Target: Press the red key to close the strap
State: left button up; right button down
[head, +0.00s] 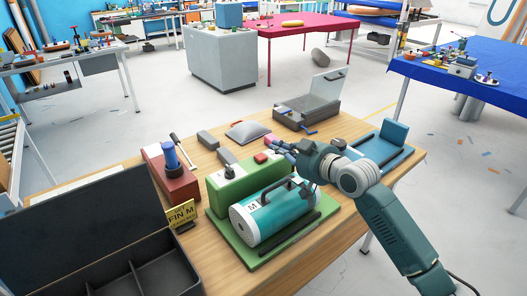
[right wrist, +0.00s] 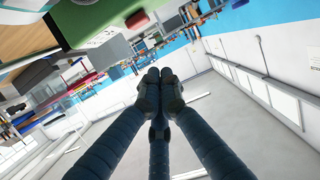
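A green machine (head: 232,185) stands on the wooden table with a small red key (head: 260,157) at its upper right end. A teal cylinder (head: 274,217) marked M lies in front of it, with a dark handle-like band (head: 287,190) over its top. I cannot tell whether this band is the strap, or whether it is closed. My right gripper (head: 269,142) is just beside the red key, with a small gap apparent. In the right wrist view its fingers (right wrist: 153,76) are together and empty; the red key (right wrist: 138,21) shows above them. My left gripper is out of view.
A black compartment box (head: 68,232) and a yellow FIN M sign (head: 181,214) stand at the left. A red block with a blue knob (head: 171,172) is behind the sign. A grey open case (head: 304,107) and a blue device (head: 383,147) are at the back and right.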

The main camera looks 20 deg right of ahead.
jog(key=p, duration=0.2)
send_over(263, 159)
jog(key=shift+f, duration=0.75)
notch_tip(263, 159, down, 3)
jog(key=shift+s, duration=0.15)
jog(key=shift+s+f, duration=0.1)
jog(key=shift+f, duration=0.5)
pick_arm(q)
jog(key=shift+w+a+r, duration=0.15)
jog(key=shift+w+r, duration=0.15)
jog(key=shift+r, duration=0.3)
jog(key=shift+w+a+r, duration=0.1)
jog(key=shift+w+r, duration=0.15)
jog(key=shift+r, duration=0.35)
